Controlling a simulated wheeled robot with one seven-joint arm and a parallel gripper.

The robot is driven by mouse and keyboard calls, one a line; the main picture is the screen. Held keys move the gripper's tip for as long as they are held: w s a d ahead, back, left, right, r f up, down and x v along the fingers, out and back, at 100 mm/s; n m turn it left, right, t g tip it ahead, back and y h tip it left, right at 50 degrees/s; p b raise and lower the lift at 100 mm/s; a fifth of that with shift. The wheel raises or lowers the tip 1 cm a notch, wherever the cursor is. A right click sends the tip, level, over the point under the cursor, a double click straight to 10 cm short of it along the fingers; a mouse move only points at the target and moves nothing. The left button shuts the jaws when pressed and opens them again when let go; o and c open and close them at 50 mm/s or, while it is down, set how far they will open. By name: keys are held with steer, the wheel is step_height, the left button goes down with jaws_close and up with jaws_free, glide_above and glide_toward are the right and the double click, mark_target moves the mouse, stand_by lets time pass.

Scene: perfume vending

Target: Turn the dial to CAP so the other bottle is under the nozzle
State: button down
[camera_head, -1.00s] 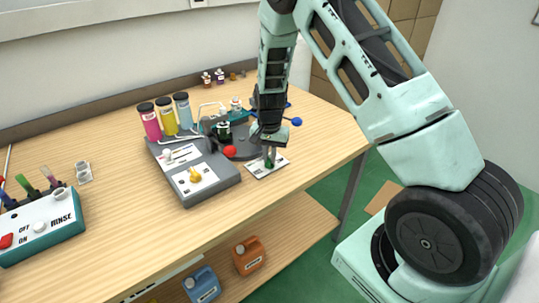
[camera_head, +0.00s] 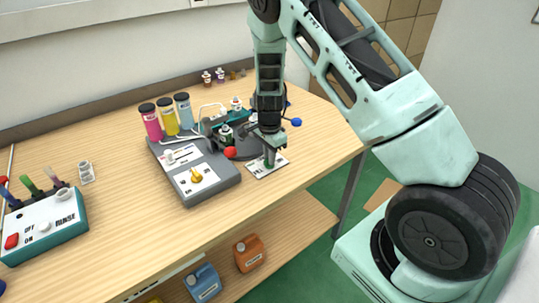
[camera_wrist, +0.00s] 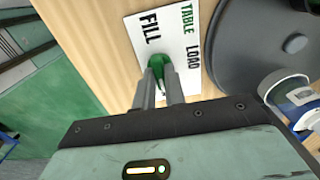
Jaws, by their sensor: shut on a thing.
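The green dial (camera_wrist: 157,64) stands on a white plate printed TABLE, with FILL and LOAD readable; the CAP mark is not visible. My gripper (camera_wrist: 159,80) points down and is shut on the dial. In the head view my gripper (camera_head: 270,158) is over the plate (camera_head: 257,172), at the front right of the machine. The grey round turntable (camera_head: 245,151) is just behind it and also fills the right of the wrist view (camera_wrist: 240,60). A dark green bottle (camera_head: 226,136) stands near the turntable's left side. A white-rimmed bottle with a blue label (camera_wrist: 296,96) shows at the wrist view's right.
The grey control box (camera_head: 207,182) with a yellow knob (camera_head: 196,175) is left of the plate. A red ball (camera_head: 231,153) and a blue ball (camera_head: 296,122) stick out around the turntable. Three coloured cylinders (camera_head: 166,117) stand behind. The table front is clear.

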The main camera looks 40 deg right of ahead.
stand_by(0.4)
steer(key=c, duration=1.5)
jaws_free()
steer(key=shift+o, duration=0.2)
steer(key=shift+r, duration=0.15)
step_height(320, 180, up, 17)
steer(key=b, duration=0.2)
steer(key=s+a+r+n+y, duration=0.1)
steer(key=s+a+r+n, duration=0.1)
steer(key=s+a+n, duration=0.7)
steer(key=s+a+r+n+y, duration=0.15)
steer(key=s+a+n, duration=0.35)
steer(key=a, duration=0.7)
steer(key=s+a+n+h, duration=0.1)
steer(key=s+a+n, duration=0.1)
steer(key=s+n, duration=0.3)
steer(key=s+a+n+h, duration=0.1)
steer(key=s+a+n, duration=0.2)
steer(key=s, duration=0.9)
steer(key=n, duration=0.3)
steer(key=shift+s+a, duration=0.15)
steer(key=shift+s, duration=0.05)
